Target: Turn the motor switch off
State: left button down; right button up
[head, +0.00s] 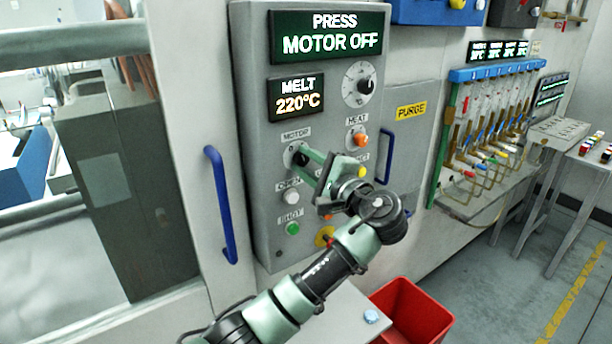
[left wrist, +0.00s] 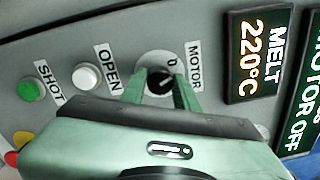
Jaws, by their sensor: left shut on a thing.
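The motor switch (left wrist: 159,82) is a black knob on a pale round plate under the MOTOR label, on the grey control panel (head: 262,190). My left gripper (head: 302,158) reaches it from the lower right in the head view. In the left wrist view, the green fingers of my left gripper (left wrist: 160,88) stand on either side of the knob and are shut on it. A mark "0" shows on the plate beside the knob. In the head view the fingers partly hide the switch. The display (head: 328,36) reads PRESS MOTOR OFF. My right gripper is not in view.
Close to the switch are the white OPEN button (head: 291,197), the green SHOT button (head: 292,228), the orange HEAT knob (head: 360,140) and the MELT 220°C display (head: 296,96). Blue handles (head: 222,205) flank the panel. A red bin (head: 408,312) stands below.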

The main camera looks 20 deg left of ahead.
pick_arm(q)
jog(key=shift+f+n+b, duration=0.15)
jog(key=shift+n+b, duration=1)
jog(key=shift+n, duration=0.05)
jog(key=c, duration=1.1)
grip_release()
jog(key=shift+o, duration=0.2)
jog(key=shift+s, duration=0.1)
jog(key=b+v, duration=0.2)
jog(key=v, duration=0.5)
jog(key=shift+s+d+b, duration=0.2)
jog(key=shift+d+b, duration=0.1)
jog(key=shift+b, duration=0.05)
